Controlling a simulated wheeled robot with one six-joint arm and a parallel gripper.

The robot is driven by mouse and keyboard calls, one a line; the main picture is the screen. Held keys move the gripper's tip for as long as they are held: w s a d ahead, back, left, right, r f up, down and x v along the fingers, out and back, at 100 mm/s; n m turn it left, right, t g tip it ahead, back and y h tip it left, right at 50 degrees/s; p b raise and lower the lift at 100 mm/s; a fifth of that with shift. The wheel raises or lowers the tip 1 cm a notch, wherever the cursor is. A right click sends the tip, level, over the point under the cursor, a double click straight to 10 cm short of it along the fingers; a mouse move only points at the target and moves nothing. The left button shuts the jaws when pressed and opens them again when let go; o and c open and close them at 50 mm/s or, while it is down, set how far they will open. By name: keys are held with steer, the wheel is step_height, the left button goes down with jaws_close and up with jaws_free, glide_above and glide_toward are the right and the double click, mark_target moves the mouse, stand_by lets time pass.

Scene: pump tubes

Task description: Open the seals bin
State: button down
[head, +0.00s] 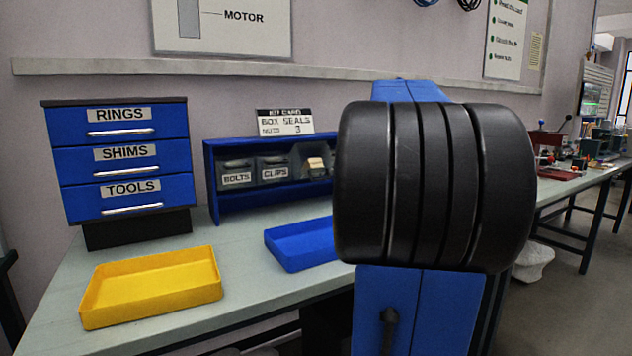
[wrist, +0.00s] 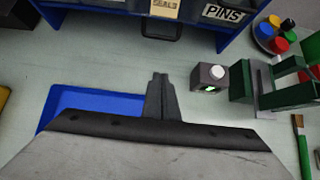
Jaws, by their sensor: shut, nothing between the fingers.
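My gripper (wrist: 160,88) is shut and empty in the wrist view, over the bench just in front of the blue bin rack. In the head view my arm's dark wrist hides it. A beige piece (wrist: 165,8) with lettering that seems to read SEALS is at the top of the wrist view, straight beyond the fingertips and apart from them. A dark, rounded part (wrist: 162,28) is just below it. In the head view a beige piece (head: 315,165) shows right of the CLIPS bin. The seals bin is largely out of frame or hidden, so I cannot tell whether it is open.
The rack (head: 212,190) holds BOLTS (head: 237,178) and CLIPS (head: 274,172) bins; a PINS label (wrist: 222,12) is right. Blue tray (wrist: 75,100), yellow tray (head: 150,285) and drawer cabinet (head: 125,165) stand left. A dark button box (wrist: 209,78) and green fixture (wrist: 275,95) stand right.

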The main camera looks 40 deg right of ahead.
mark_target(324, 179)
steer(key=x, duration=1)
steer(key=shift+w+a+f, duration=0.1)
steer(key=shift+f, duration=0.1)
steer(key=shift+w+d+r, duration=0.1)
steer(key=shift+w+r, duration=0.15)
steer(key=shift+r, duration=0.4)
steer(key=shift+w+d+r, duration=0.1)
steer(key=shift+w+r, duration=0.15)
steer(key=shift+r, duration=0.4)
steer(key=shift+w+d+r, duration=0.1)
steer(key=shift+w+r, duration=0.15)
steer(key=shift+r, duration=0.4)
steer(key=shift+w+r, duration=0.3)
steer(key=shift+r, duration=0.65)
steer(key=shift+f, duration=0.1)
